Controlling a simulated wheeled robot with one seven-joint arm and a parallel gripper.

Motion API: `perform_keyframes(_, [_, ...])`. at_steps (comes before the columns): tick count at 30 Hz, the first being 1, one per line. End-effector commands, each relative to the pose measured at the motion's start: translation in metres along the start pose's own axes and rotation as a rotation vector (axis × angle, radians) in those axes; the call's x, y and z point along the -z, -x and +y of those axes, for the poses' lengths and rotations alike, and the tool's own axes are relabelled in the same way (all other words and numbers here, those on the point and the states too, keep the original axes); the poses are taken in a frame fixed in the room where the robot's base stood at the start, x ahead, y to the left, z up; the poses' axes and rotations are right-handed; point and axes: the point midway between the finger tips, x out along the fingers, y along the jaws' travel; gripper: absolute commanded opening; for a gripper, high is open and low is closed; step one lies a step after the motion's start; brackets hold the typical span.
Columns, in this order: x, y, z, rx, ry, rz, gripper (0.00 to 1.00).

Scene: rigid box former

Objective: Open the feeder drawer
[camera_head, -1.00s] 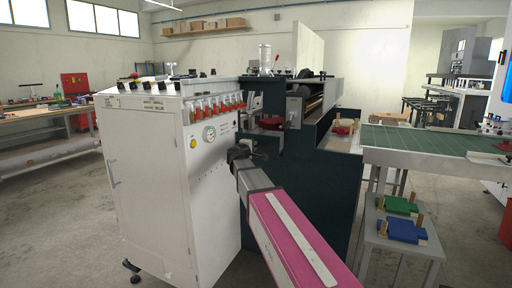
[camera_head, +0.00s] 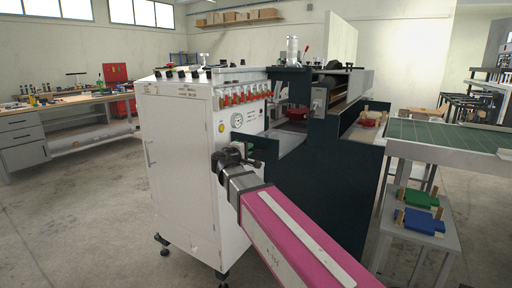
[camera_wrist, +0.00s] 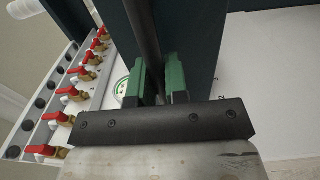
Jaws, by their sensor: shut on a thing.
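The feeder drawer (camera_head: 258,149) is a dark teal, open-topped box on the front of the dark machine. It stands partly pulled out towards the left, beside the white cabinet, and its grey inside shows from above. My gripper (camera_head: 256,163) is at the drawer's outer end in the head view. In the wrist view my gripper (camera_wrist: 158,82) has its green finger pads on either side of a dark round bar (camera_wrist: 144,32), the drawer handle, and is shut on it. The dark drawer front (camera_wrist: 192,35) is just behind the bar. My arm hides the drawer's lower part in the head view.
The white cabinet (camera_head: 180,170) with red-handled valves and a gauge stands close to my gripper. A green-topped table (camera_head: 440,135) and a low stand (camera_head: 420,232) with green and blue pieces are at the right. The floor at the left is free.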

Motion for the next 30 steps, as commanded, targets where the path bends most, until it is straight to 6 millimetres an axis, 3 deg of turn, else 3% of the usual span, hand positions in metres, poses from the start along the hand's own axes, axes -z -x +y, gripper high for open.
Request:
perform_keyframes(6, [0.000,0.011,-0.001,0.002,-0.001,-0.002,0.00])
perform_keyframes(16, [0.000,0.011,-0.001,0.002,-0.001,-0.003,0.00])
perform_keyframes(17, [0.000,0.011,-0.001,0.002,-0.001,-0.002,0.24])
perform_keyframes(18, [0.000,0.011,-0.001,0.002,-0.001,-0.002,0.37])
perform_keyframes(30, [0.000,0.018,0.000,0.001,0.000,0.000,0.39])
